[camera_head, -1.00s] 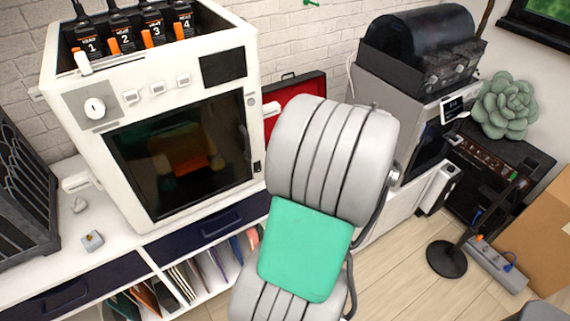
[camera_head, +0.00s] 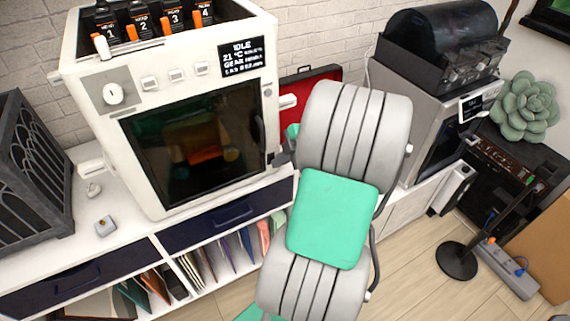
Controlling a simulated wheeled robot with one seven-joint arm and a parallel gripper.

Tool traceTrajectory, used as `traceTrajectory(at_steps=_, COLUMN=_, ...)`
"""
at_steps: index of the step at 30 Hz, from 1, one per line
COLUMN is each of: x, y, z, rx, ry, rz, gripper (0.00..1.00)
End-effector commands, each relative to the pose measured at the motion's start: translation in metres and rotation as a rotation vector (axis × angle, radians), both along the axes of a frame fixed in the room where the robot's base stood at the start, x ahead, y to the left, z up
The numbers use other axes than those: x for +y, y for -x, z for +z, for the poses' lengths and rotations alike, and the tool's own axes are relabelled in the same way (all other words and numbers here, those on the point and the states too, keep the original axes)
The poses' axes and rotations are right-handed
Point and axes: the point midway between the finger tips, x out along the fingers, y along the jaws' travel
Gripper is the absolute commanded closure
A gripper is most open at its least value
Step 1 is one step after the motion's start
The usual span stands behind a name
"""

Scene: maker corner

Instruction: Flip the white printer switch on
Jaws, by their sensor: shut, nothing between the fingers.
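The white printer (camera_head: 190,75) stands on the bench at the left. Its screen (camera_head: 242,58) is lit and reads IDLE with a temperature line. A small dark switch (camera_head: 270,158) sits low on the right edge of its front; its lever position is too small to tell. My gripper (camera_head: 281,158) is mostly hidden behind my grey and green arm. Its dark tip shows beside the switch, at or very near it; I cannot tell if they touch. The fingers are shut with nothing seen between them.
A round dial (camera_head: 113,95) and small buttons are on the printer's front. An open red case (camera_head: 308,92) lies behind my arm. A grey machine with a dark drum (camera_head: 440,45) stands to the right.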

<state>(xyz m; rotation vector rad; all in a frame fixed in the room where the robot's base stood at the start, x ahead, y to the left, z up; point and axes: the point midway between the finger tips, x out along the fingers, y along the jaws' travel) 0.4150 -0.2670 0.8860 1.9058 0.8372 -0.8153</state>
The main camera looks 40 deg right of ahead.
Motion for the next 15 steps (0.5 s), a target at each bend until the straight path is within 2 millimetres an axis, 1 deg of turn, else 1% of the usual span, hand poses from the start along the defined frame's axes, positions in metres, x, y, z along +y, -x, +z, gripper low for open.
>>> traceTrajectory(at_steps=8, x=0.001, y=-0.001, z=0.004, rx=0.001, ry=0.0, rz=0.004, gripper=1.0)
traceTrajectory(at_steps=15, x=0.0, y=-0.001, z=0.017, rx=-0.001, ry=0.003, rz=0.001, gripper=1.0)
